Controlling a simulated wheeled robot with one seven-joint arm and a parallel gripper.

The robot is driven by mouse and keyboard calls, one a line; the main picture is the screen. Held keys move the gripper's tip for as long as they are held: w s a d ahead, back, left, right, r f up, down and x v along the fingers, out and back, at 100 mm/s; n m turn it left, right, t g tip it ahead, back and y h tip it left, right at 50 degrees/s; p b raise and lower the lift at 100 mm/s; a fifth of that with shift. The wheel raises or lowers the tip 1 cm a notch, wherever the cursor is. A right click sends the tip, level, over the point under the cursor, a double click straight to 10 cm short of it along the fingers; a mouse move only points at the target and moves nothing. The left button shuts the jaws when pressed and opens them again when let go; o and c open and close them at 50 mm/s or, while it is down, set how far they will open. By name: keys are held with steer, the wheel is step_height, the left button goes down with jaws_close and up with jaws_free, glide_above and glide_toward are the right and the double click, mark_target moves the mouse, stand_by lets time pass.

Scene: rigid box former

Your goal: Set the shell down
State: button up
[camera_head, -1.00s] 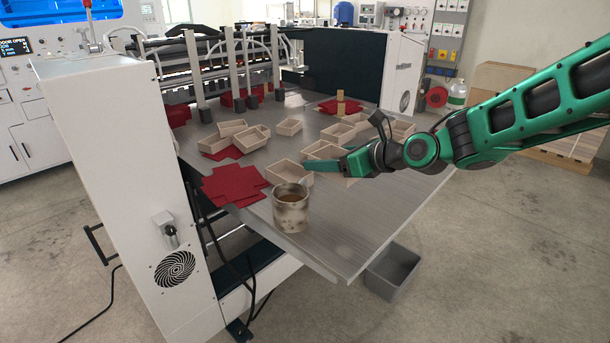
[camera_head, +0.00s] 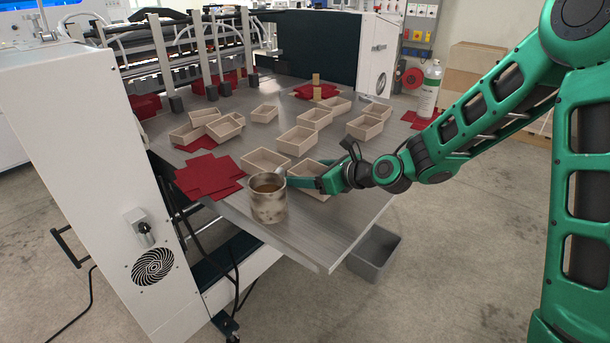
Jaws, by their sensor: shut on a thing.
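My gripper (camera_head: 297,183) is at the front right of the metal table (camera_head: 330,232). Its green fingers are shut on an open, pale wooden shell (camera_head: 310,168), partly hidden behind them. The held shell looks roughly level, low over the table or on it; I cannot tell if it touches. Another shell (camera_head: 265,160) lies just behind it to the left. A stained pot with brown contents (camera_head: 268,205) stands close to the left of my fingertips.
Several more shells (camera_head: 297,140) stand farther back. A red cross-shaped sheet (camera_head: 209,176) lies at the left edge, and a white bottle (camera_head: 429,90) is at the back right. The table's front corner is bare. A grey bin (camera_head: 374,252) is on the floor below.

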steer(key=shift+f, duration=0.2)
steer(key=o, duration=0.8)
steer(key=shift+f, duration=0.1)
steer(key=shift+d, duration=0.2)
steer(key=v, duration=1.1)
steer(key=shift+s+d+r, duration=0.15)
steer(key=shift+s+r, duration=0.15)
steer(key=shift+s, duration=0.05)
